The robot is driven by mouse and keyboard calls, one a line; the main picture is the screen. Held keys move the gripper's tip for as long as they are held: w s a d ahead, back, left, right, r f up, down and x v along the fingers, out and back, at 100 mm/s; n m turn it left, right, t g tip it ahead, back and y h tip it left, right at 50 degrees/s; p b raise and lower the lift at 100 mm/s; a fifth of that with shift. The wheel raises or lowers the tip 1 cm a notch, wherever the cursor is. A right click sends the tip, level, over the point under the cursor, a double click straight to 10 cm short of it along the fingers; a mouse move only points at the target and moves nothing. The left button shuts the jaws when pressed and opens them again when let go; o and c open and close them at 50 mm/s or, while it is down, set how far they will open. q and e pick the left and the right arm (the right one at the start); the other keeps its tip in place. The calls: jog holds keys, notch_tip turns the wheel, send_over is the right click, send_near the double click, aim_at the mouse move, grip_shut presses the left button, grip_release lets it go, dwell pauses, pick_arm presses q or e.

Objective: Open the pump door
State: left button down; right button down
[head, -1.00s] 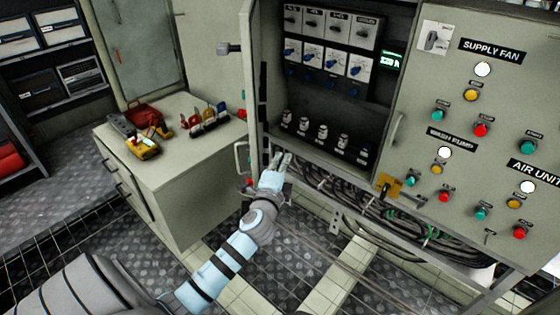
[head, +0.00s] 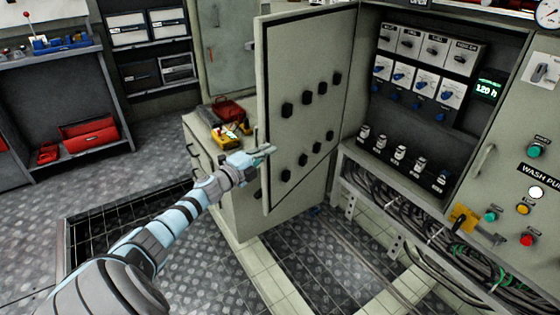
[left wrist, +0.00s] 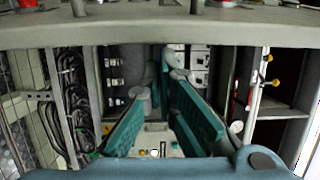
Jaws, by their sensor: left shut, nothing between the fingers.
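The grey cabinet door (head: 300,120), which I take to be the pump door, stands wide open in the head view. Its inner face shows several black knobs, and its hinged edge is at the right, beside the dark compartment (head: 410,110). My left gripper (head: 266,152) is shut and empty at the door's free edge, its fingertips overlapping the inner face. I cannot tell whether they touch it. In the left wrist view the teal-padded fingers (left wrist: 162,88) point toward the cabinet switches. The outer handle is hidden. My right gripper is not in view.
A low grey cabinet (head: 238,212) behind the door bears a red and yellow tool (head: 232,130). Shelving with a red toolbox (head: 88,136) stands at the left. Cables (head: 390,205) run below the compartment. The metal floor (head: 150,205) is open at the left.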

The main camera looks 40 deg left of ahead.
pick_arm(q)
jog(key=shift+a, duration=0.3)
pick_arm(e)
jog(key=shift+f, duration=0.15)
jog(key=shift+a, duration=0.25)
